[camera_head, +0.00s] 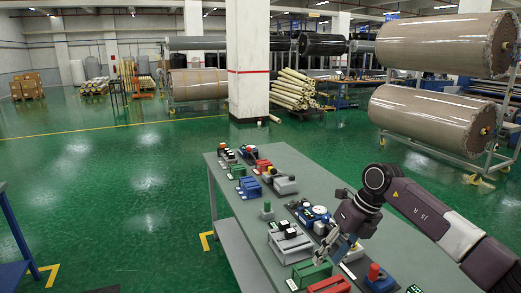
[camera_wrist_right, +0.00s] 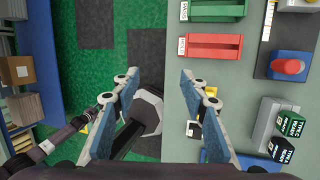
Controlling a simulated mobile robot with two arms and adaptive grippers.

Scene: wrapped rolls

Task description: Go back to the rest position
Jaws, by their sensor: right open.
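My right gripper (camera_head: 333,246) hangs over the front part of the grey workbench (camera_head: 228,197) in the head view. In the right wrist view its two blue-grey fingers (camera_wrist_right: 158,78) stand wide apart, with nothing between them. They straddle the bench's edge, with the green floor on one side and the bench top on the other. The right arm comes in from the right and is bent over the bench. My left gripper does not show in the head view.
Green (camera_head: 312,272) and red (camera_head: 329,286) holders lie near the gripper, beside a grey block (camera_head: 290,244). Small devices and coloured bins line the bench. Large wrapped rolls (camera_head: 440,43) sit on a rack at the right. A blue-legged table (camera_head: 14,228) is at left; open floor lies between.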

